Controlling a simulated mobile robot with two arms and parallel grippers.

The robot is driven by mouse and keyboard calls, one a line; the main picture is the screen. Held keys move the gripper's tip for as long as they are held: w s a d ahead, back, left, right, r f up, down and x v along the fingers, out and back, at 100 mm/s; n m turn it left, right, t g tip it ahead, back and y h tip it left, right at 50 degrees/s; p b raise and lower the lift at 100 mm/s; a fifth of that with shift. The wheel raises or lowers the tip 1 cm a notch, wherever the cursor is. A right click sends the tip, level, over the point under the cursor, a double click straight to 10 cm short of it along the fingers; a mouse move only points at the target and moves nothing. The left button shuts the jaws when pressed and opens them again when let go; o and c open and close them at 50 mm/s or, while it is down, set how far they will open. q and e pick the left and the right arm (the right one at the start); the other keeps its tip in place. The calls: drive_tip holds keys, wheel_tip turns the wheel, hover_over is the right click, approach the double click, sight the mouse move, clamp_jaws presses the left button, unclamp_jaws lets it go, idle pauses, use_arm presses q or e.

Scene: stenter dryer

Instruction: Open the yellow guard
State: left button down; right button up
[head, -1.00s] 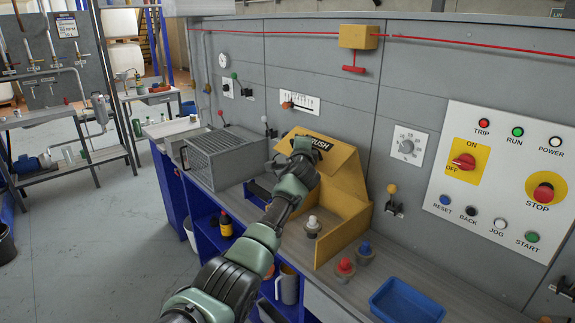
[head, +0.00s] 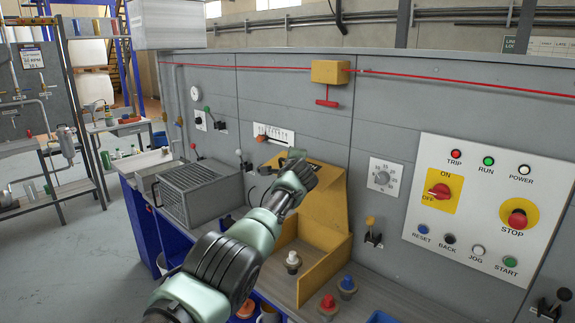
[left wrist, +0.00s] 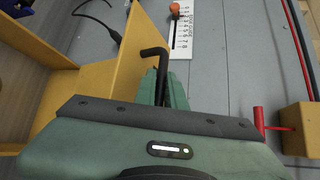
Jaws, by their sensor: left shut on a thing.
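The yellow guard (head: 324,205) stands on the bench against the grey wall panel, its lid tilted up steeply and its front open. My left gripper (head: 294,160) is at the top of the lid and hides part of it. In the left wrist view, the fingers of my left gripper (left wrist: 160,88) are shut on a black bent handle (left wrist: 153,53) at the edge of the yellow guard (left wrist: 98,92). A white-topped knob (head: 292,260) stands inside the guard's open lower part. My right gripper is not in view.
A red knob (head: 327,304) and a blue knob (head: 347,285) stand right of the guard. A grey vented box (head: 198,193) sits to its left. The control panel (head: 483,205) is at right. A red pull cord (head: 450,80) runs above.

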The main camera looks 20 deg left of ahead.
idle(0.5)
use_arm(q)
drive_tip(key=c, duration=1.5)
unclamp_jaws()
drive_tip(key=shift+s+d, duration=0.1)
drive_tip(key=shift+d, duration=0.1)
drive_tip(key=shift+s+d+r+p, duration=0.1)
drive_tip(key=shift+s+d+p, duration=0.15)
drive_tip(key=shift+s+p, duration=0.15)
drive_tip(key=shift+s+d+r, duration=0.2)
drive_tip(key=shift+s, duration=0.35)
drive_tip(key=shift+b+v, duration=0.65)
drive_tip(key=shift+v, duration=2)
drive_tip(key=shift+a, duration=0.15)
